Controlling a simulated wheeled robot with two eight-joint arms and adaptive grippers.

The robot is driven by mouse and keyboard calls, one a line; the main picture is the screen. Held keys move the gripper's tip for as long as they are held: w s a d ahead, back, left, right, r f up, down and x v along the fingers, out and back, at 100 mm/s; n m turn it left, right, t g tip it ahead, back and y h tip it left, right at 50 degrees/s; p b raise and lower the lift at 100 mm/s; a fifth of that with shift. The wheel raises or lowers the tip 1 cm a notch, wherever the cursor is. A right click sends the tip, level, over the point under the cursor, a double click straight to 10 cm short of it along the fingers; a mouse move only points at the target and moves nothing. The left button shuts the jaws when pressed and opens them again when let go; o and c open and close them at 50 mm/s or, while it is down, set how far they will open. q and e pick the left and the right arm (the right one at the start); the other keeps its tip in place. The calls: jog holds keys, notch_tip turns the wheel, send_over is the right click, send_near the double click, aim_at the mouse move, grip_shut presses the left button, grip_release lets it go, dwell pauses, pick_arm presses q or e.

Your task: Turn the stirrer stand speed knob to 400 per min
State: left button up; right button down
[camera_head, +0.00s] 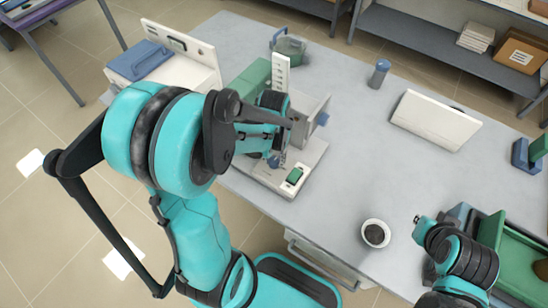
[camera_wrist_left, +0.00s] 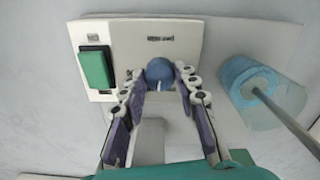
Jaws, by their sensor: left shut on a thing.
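The stirrer stand (camera_head: 312,158) is on the grey table, with a pale base and a green rocker switch (camera_head: 294,176), which also shows in the left wrist view (camera_wrist_left: 96,68). Its round blue speed knob (camera_wrist_left: 159,70) has a white pointer line that points roughly toward the bottom of that view. My left gripper (camera_wrist_left: 163,84) is shut on the knob, with one finger on each side. In the head view my left gripper (camera_head: 277,160) is over the stand's base and partly hidden by my arm. No scale numbers are readable. My right gripper's fingers do not show.
A blue-tinted clear vessel with a rod (camera_wrist_left: 262,92) stands close beside the left gripper. A white bowl with dark contents (camera_head: 376,233) is near the front edge. A blue-capped bottle (camera_head: 379,73) and a white panel (camera_head: 435,120) stand farther back. The table's middle is clear.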

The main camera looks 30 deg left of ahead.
aim_at(274, 161)
pick_arm(q)
jog(key=shift+m, duration=2.1)
jog(key=o, duration=1.2)
jog(key=shift+c, duration=0.2)
notch_tip(274, 161, up, 12)
